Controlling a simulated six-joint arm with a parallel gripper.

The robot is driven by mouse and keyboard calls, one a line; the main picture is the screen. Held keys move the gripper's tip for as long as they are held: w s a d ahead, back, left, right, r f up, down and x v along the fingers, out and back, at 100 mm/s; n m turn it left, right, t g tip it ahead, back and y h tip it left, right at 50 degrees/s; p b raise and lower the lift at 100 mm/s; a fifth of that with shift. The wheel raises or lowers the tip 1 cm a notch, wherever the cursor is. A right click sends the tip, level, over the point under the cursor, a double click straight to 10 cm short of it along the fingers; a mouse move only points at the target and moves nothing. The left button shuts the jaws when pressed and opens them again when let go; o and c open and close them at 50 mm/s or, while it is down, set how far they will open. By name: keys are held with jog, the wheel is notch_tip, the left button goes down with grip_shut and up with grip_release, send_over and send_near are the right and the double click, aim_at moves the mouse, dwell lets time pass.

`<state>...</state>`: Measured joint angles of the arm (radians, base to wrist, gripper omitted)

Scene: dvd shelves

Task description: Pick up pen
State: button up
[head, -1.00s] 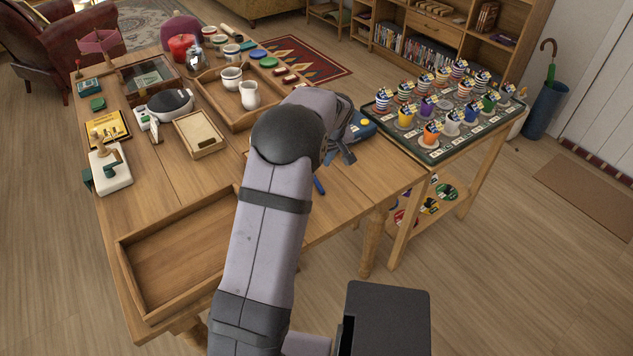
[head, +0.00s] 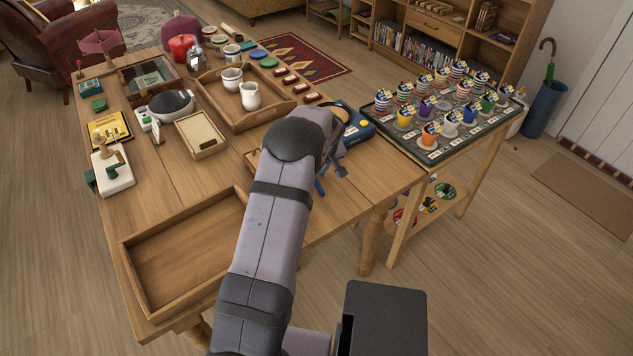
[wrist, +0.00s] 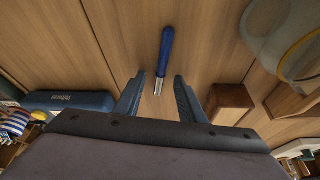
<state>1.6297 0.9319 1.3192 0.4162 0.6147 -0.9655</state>
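A blue pen (wrist: 166,50) with a silver end lies on the wooden table, its silver end pointing toward my gripper in the wrist view. In the head view a small blue part of it (head: 319,187) shows beside my gripper, the rest hidden by my arm. My gripper (wrist: 159,76) is open and empty. In the wrist view its two fingers stand either side of the pen's silver end, without visible contact. In the head view my gripper (head: 334,168) is over the table's right part, near the blue device.
A blue device (head: 357,124) lies by the table's right edge; it also shows in the wrist view (wrist: 68,101). A wooden block (wrist: 230,99) sits close to the right finger. An empty wooden tray (head: 190,292) is at the front left. A tray with jugs (head: 284,108) stands behind.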

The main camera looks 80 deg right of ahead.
grip_shut()
dwell(0.3)
notch_tip(320, 180, up, 10)
jog(key=b, duration=0.1)
jog(key=shift+b, duration=0.3)
jog(key=shift+w, duration=0.1)
